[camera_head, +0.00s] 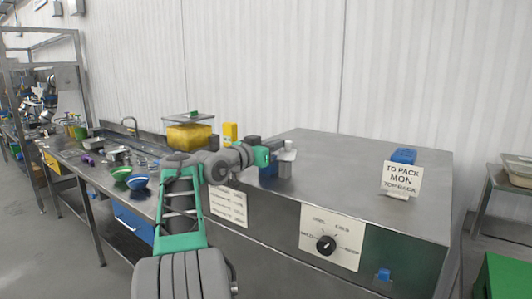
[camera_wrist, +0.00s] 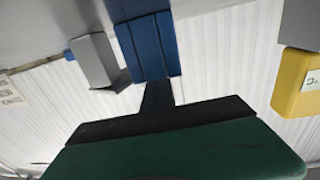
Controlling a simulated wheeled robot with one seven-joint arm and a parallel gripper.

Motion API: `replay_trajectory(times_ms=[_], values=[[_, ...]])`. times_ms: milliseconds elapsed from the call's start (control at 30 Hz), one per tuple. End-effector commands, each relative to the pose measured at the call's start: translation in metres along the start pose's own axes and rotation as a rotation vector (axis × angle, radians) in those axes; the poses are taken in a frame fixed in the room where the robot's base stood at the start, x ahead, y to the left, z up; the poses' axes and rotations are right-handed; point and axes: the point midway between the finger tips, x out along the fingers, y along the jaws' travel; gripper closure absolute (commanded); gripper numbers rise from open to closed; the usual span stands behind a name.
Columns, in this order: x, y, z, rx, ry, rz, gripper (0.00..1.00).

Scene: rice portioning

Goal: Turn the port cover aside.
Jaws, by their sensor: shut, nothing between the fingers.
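My gripper (camera_head: 270,168) is over the left part of the steel cabinet top in the head view. In the wrist view its two blue fingers (camera_wrist: 148,42) lie side by side, shut, with nothing seen between them. A grey block (camera_wrist: 96,60) stands just left of the fingers in the wrist view, with a visible gap. In the head view, a grey upright piece (camera_head: 286,167) shows right beside my gripper. I cannot tell for sure which piece is the port cover; my gripper and wrist hide part of this spot.
The steel cabinet top (camera_head: 350,170) is mostly clear. A blue box (camera_head: 404,156) and a "TO PACK" sign (camera_head: 402,180) stand at its right. A yellow piece (camera_head: 230,132) is left of my gripper. A dial (camera_head: 326,245) is on the front panel.

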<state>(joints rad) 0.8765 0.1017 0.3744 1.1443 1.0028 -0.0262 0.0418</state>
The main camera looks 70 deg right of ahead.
Motion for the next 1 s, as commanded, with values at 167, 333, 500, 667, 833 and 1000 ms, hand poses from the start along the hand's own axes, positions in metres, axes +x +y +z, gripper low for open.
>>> replay_trajectory(times_ms=[167, 333, 500, 667, 833, 1000], values=[[0.004, 0.003, 0.000, 0.001, 0.000, 0.002, 1.00], [0.005, 0.003, 0.000, 0.000, 0.001, 0.001, 1.00], [0.006, 0.003, -0.001, 0.000, 0.000, 0.001, 1.00], [0.006, 0.003, -0.001, 0.000, 0.000, 0.001, 1.00], [0.005, 0.003, 0.000, 0.000, 0.000, 0.001, 1.00], [-0.005, -0.004, 0.001, 0.000, 0.001, -0.002, 1.00]])
